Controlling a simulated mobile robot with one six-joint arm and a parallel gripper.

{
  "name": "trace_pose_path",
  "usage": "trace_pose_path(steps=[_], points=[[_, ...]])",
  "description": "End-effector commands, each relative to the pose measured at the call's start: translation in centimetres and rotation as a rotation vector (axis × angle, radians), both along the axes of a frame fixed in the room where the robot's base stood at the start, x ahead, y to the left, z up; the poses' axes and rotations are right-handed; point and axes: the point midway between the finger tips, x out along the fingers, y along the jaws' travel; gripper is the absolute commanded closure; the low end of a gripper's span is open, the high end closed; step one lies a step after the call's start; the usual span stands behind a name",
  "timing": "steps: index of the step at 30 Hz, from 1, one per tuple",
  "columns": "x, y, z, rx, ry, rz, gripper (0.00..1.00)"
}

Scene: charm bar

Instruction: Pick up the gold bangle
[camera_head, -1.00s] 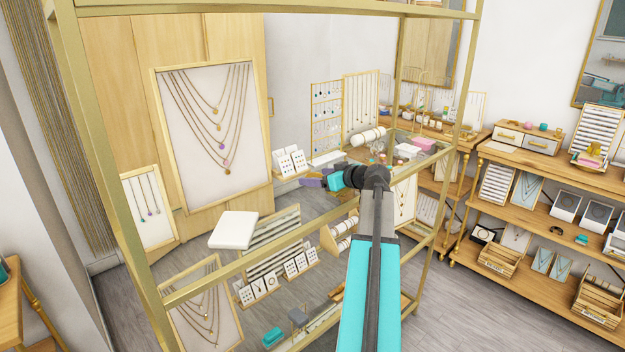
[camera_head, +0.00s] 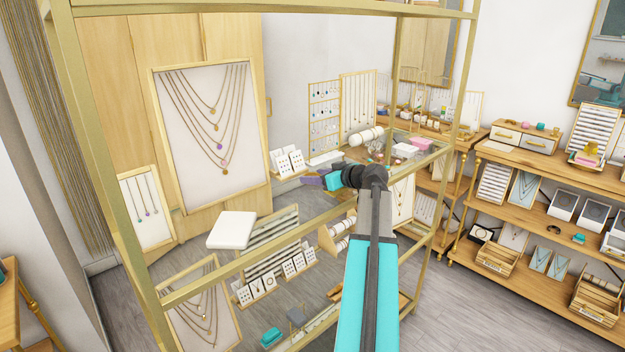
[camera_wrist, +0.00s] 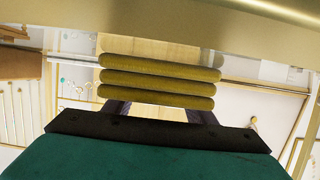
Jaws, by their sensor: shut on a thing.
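The gold bangle (camera_wrist: 160,76) shows in the wrist view as a stack of three thick, dull gold bands lying across the picture. It sits at the ends of my gripper's dark fingers, and my gripper (camera_wrist: 160,112) is shut on it. The exact contact is partly hidden behind the bands. In the head view my gripper (camera_head: 313,181) is small and purple-grey, in the middle of the glass and brass display rack. I cannot make out the bangle in that view.
A brass rack frame (camera_head: 110,190) surrounds my arm, with a rail (camera_head: 290,248) below it. A white pad (camera_head: 232,230) and necklace boards (camera_head: 212,130) are to the left. A wooden shelf unit (camera_head: 540,215) with jewellery stands at right. A pale gold bar (camera_wrist: 250,22) crosses the wrist view's top.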

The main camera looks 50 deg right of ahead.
Motion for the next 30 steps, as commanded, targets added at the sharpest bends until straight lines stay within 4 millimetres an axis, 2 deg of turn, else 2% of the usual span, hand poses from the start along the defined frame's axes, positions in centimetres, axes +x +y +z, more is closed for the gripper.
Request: trace_pose_path(steps=[8, 19, 26, 30], points=[[0.0, -0.1, 1.0, -0.002, -0.001, 0.001, 0.71], [0.0, -0.1, 3.4, -0.001, -0.001, -0.001, 0.71], [-3.1, 0.6, 3.5, -0.001, -0.001, -0.002, 0.71], [-5.5, 1.2, 3.6, -0.002, -0.001, -0.002, 0.71]])
